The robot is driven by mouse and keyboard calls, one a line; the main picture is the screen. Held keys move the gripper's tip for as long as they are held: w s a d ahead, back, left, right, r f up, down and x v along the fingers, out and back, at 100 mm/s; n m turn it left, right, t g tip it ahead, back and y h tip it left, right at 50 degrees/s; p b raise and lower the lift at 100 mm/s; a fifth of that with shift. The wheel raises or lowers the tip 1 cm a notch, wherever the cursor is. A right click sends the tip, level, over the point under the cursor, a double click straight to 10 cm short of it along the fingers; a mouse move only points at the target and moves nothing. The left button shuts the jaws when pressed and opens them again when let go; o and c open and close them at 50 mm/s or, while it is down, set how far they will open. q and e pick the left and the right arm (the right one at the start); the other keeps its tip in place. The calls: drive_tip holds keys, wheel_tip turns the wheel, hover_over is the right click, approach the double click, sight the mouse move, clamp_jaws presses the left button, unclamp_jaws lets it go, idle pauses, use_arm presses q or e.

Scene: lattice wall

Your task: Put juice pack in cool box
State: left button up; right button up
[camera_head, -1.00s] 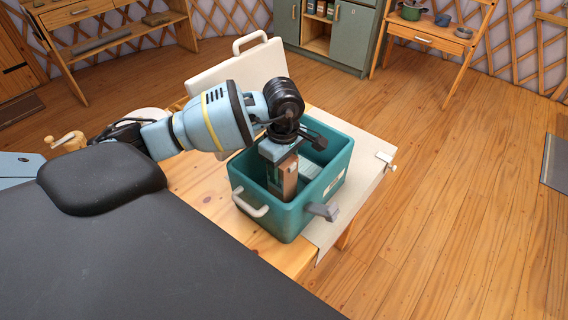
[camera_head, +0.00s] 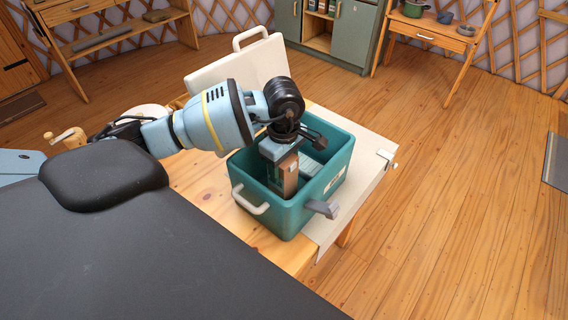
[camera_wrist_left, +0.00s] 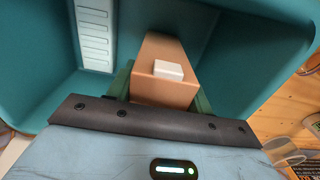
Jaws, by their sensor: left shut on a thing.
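Whether the pack's bottom touches the box floor is hidden. My right gripper is not in view.
A white ribbed panel (camera_wrist_left: 94,35) lines one inner side of the box. A pale lid (camera_head: 235,72) with a handle stands upright behind the box. A light cloth (camera_head: 368,180) covers the table's right edge. A wooden grinder (camera_head: 66,138) stands at the left.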

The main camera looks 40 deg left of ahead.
use_arm(q)
drive_tip(key=shift+f, duration=0.2)
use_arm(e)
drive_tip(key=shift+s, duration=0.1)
use_arm(q)
drive_tip(key=o, duration=1.7)
drive_tip(key=shift+o, duration=0.2)
drive_tip(key=shift+r, duration=0.1)
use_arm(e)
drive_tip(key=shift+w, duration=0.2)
use_arm(q)
drive_tip(key=shift+r+p, duration=0.7)
drive_tip(key=shift+r, duration=1.05)
drive_tip(key=shift+r+p, duration=0.65)
drive_tip(key=shift+r, duration=1.05)
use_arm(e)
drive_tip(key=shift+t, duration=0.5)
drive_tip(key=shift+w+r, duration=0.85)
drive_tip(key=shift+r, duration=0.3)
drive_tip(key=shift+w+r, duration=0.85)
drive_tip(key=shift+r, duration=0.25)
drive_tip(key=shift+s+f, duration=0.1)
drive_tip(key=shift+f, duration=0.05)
